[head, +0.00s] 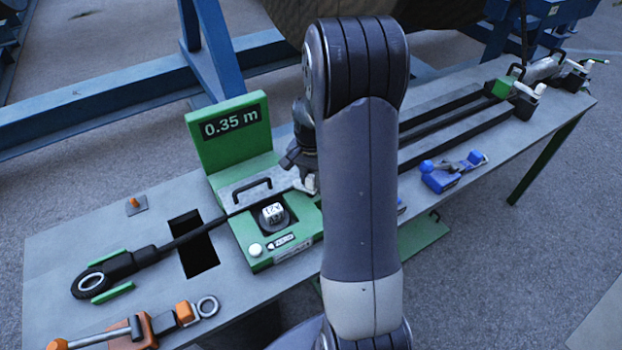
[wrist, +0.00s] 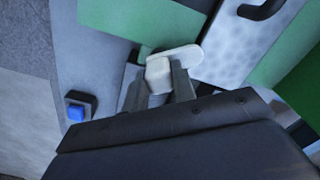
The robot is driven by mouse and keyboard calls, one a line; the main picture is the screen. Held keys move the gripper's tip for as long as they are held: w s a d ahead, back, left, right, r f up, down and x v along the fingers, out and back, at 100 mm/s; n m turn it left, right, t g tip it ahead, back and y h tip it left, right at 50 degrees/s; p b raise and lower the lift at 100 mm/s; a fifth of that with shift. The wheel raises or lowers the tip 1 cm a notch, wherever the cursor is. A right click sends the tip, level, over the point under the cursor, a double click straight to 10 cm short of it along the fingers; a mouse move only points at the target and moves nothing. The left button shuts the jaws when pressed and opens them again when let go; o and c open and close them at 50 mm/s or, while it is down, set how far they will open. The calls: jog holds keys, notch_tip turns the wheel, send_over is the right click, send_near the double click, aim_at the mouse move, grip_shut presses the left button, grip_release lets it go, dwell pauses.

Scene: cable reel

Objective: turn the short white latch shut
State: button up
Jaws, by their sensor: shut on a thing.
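The short white latch (wrist: 183,58) shows in the wrist view beside a grey dimpled plate, on the edge of the green measuring unit. My gripper (wrist: 160,85) is shut on the latch's white knob, with a finger on either side of it. In the head view my gripper (head: 302,165) is at the right side of the green unit (head: 257,242). A bit of white shows under its fingers there, and my arm hides most of that area. The latch's exact angle is hard to tell.
The green unit has a 0.35 m display (head: 231,123), a black handle (head: 251,187) and a dial (head: 273,214). A black cable (head: 205,232) runs left over a dark opening. Blue clamps (head: 440,178) and an orange-handled tool (head: 140,330) lie on the grey bench (head: 60,247).

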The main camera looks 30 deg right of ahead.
aim_at(311, 177)
jog(key=m, duration=0.3)
jog(key=shift+m+b, duration=0.3)
jog(key=shift+b, duration=0.05)
jog(key=shift+m, duration=1.8)
jog(key=o, duration=1)
jog(key=shift+r, duration=0.1)
notch_tip(311, 177, up, 11)
jog(key=shift+f+b, duration=0.15)
jog(key=shift+b, duration=0.2)
